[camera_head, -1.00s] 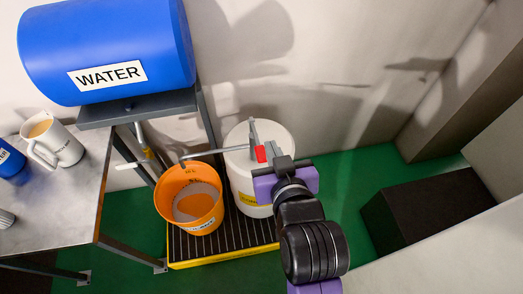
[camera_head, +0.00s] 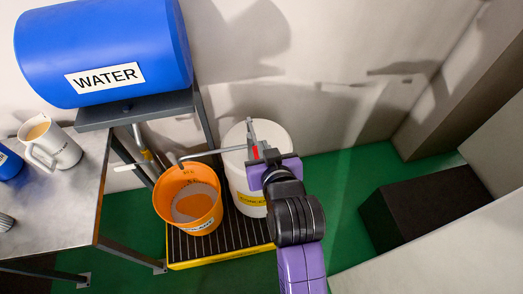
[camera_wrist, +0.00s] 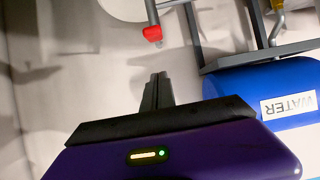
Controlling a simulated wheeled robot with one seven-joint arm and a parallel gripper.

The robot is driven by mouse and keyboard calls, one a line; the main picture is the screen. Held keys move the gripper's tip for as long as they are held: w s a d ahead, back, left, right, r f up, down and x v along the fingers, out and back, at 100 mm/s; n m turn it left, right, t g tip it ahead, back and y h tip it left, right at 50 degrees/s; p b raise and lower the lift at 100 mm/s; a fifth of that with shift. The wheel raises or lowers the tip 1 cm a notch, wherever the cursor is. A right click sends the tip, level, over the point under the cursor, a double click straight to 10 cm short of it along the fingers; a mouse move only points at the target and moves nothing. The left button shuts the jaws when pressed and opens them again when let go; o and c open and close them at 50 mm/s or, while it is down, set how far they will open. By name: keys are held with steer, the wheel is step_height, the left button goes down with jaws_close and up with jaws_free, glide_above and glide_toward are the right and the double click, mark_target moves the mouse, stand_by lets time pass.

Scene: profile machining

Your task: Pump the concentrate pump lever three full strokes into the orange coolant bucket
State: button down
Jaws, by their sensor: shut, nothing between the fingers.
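The orange coolant bucket (camera_head: 190,199) stands on a grated yellow-edged pallet, with whitish liquid visible inside. The white concentrate drum (camera_head: 240,178) stands just right of it, and its grey spout (camera_head: 212,151) reaches left over the bucket. The pump lever has a red tip (camera_head: 255,152), which also shows in the wrist view (camera_wrist: 152,34). My gripper (camera_head: 268,150) is by the red tip in the head view and partly covers the drum. In the wrist view my gripper (camera_wrist: 157,82) is shut and empty, with a visible gap between its fingertips and the red tip.
A blue WATER tank (camera_head: 105,52) sits on a grey stand at the upper left. A metal table (camera_head: 70,200) with a mug (camera_head: 50,146) is at left. A dark block (camera_head: 425,217) stands on the green floor at right.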

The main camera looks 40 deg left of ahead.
steer(key=x, duration=0.4)
steer(key=shift+w+f, duration=0.1)
steer(key=shift+f, duration=0.05)
steer(key=shift+s+d+f+p, duration=0.15)
steer(key=shift+f+p, duration=0.05)
steer(key=shift+f, duration=0.4)
steer(key=shift+s+d+f+p, duration=0.1)
steer(key=shift+s+f+p, duration=0.05)
steer(key=shift+f, duration=0.45)
steer(key=shift+s+d+f+p, duration=0.1)
steer(key=shift+d+f+p, duration=0.1)
steer(key=shift+f, duration=0.4)
steer(key=shift+f, duration=0.1)
